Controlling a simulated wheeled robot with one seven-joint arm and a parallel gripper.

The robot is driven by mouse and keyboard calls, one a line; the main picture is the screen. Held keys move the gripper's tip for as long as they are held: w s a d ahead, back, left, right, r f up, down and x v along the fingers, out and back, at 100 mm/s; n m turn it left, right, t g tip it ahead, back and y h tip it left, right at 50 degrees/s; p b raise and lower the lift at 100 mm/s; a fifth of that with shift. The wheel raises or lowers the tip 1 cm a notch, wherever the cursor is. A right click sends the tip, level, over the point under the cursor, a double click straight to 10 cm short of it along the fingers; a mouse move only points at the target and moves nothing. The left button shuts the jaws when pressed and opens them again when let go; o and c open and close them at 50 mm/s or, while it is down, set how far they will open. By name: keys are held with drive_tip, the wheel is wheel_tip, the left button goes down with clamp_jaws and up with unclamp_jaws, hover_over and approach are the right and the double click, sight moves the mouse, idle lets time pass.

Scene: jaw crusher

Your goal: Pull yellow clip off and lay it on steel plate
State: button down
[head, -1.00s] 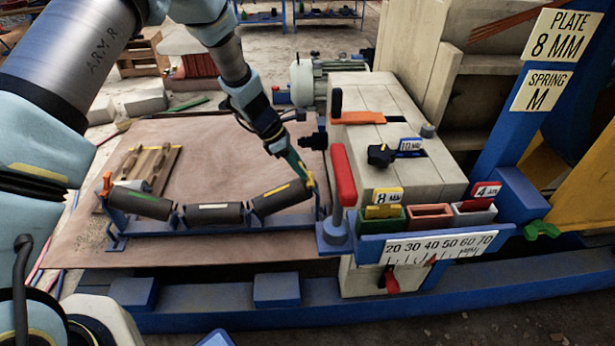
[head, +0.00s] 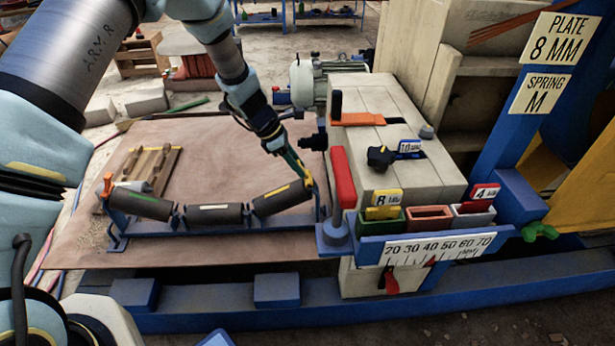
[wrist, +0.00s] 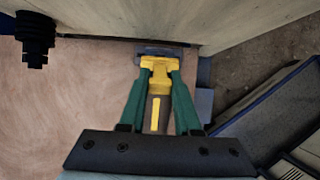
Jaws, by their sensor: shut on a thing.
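The yellow clip (wrist: 158,68) sits between the green fingertips of my gripper (wrist: 160,82) in the wrist view, and the fingers are shut on it. Its far end is against a dark bracket. In the head view my gripper (head: 303,174) reaches down to the right end of the roller frame (head: 225,226), where only a little of the clip shows. A broad flat brownish sheet (head: 225,150), apparently the steel plate, lies behind and under the rollers.
An orange clip (head: 108,184) is at the frame's left end. A wooden pallet (head: 170,168) lies on the sheet's left part. The pale crusher body (head: 400,180) and a red-handled lever (head: 343,178) stand close right of my gripper. The sheet's middle is clear.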

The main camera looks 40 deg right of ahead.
drive_tip(key=shift+p+v, duration=1.1)
drive_tip(key=shift+v, duration=1.35)
